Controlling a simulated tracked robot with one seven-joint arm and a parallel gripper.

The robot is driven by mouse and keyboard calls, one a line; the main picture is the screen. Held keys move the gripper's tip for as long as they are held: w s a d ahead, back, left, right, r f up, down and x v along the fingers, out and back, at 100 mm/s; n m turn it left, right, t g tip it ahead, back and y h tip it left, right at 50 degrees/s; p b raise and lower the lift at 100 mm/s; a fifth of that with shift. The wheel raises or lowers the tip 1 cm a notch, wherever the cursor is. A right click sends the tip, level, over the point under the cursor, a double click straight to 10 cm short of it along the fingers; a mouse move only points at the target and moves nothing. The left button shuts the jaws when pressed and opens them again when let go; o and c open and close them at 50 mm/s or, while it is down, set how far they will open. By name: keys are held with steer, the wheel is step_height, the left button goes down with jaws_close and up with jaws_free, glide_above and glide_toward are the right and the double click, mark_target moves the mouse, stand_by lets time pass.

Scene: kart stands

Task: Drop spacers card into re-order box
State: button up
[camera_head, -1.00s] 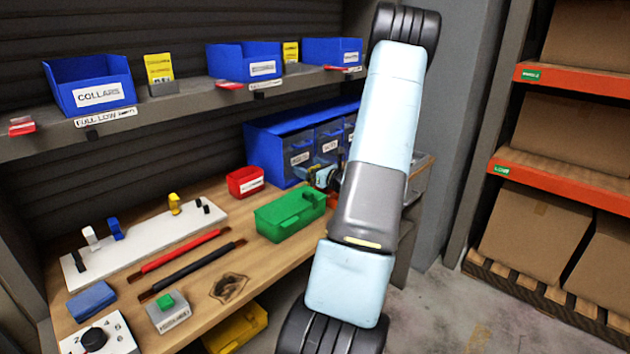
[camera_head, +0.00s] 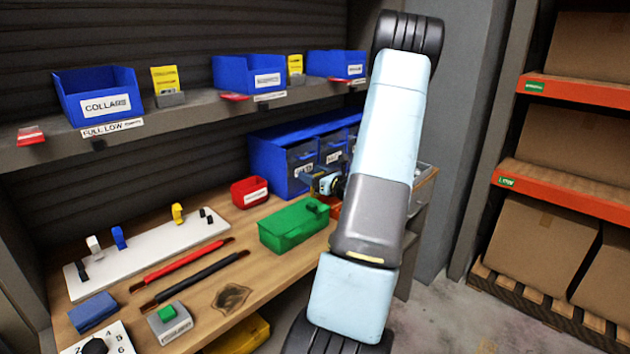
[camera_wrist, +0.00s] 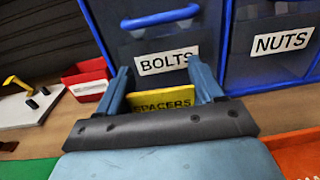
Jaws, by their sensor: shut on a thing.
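The yellow spacers card (camera_wrist: 163,102), printed "SPACERS", is held between the two blue fingers of my gripper (camera_wrist: 166,92) in the wrist view. My gripper is shut on it, in front of the drawer labelled "BOLTS". In the head view my gripper (camera_head: 327,184) is small, beside the blue drawer unit, and the card cannot be made out there. A small open red box (camera_head: 249,192) with a white label stands on the bench left of my gripper. It also shows at the left of the wrist view (camera_wrist: 87,76); its label is too small to read.
The blue drawer unit (camera_head: 275,155) stands behind my gripper. A green bin (camera_head: 291,228) sits in front of the red box. An orange-red thing (camera_wrist: 300,150) lies at lower right in the wrist view. A white pegboard (camera_head: 150,246) and two rods lie further left.

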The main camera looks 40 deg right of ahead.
steer(key=s+r, duration=1.2)
steer(key=s, duration=0.2)
steer(key=w+a+r+y, duration=0.1)
steer(key=w+a+r, duration=0.3)
steer(key=w+a, duration=0.45)
steer(key=w+a+r, duration=0.4)
steer(key=w+a, duration=0.1)
steer(key=a, duration=0.7)
steer(key=w+d+f, duration=0.3)
steer(key=w+f, duration=1)
steer(key=shift+d+f, duration=0.15)
steer(key=shift+d, duration=0.15)
steer(key=shift+f, duration=0.4)
